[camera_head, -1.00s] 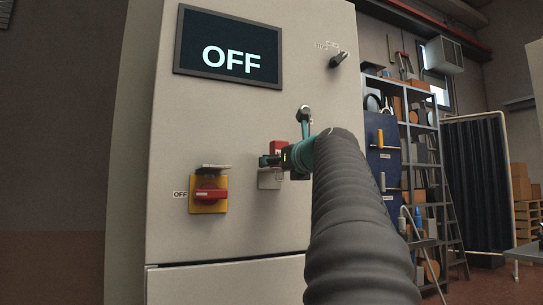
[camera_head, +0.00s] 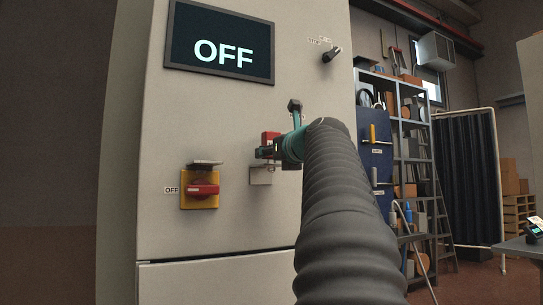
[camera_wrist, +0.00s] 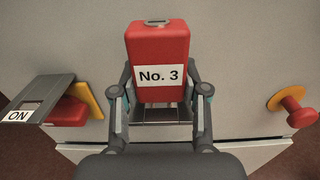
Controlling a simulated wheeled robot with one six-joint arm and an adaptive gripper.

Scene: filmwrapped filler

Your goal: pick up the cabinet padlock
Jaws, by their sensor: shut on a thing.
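The red cabinet padlock (camera_wrist: 158,45), with a white "No. 3" label, stands in the middle of the wrist view. My gripper (camera_wrist: 160,98) has one finger on each side of its lower body and is shut on it. A grey slotted piece shows on its top face; the shackle cannot be made out. In the head view the padlock (camera_head: 270,137) is a small red block in front of the cabinet (camera_head: 235,220), partly hidden by my gripper (camera_head: 266,152). I cannot tell whether it touches the cabinet.
A small pale bracket (camera_head: 260,176) sits on the cabinet just below my gripper. A red rotary switch on a yellow plate (camera_head: 200,190), marked OFF, is to the left. A red knob (camera_wrist: 298,112) is at right in the wrist view. The display (camera_head: 220,48) reads OFF.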

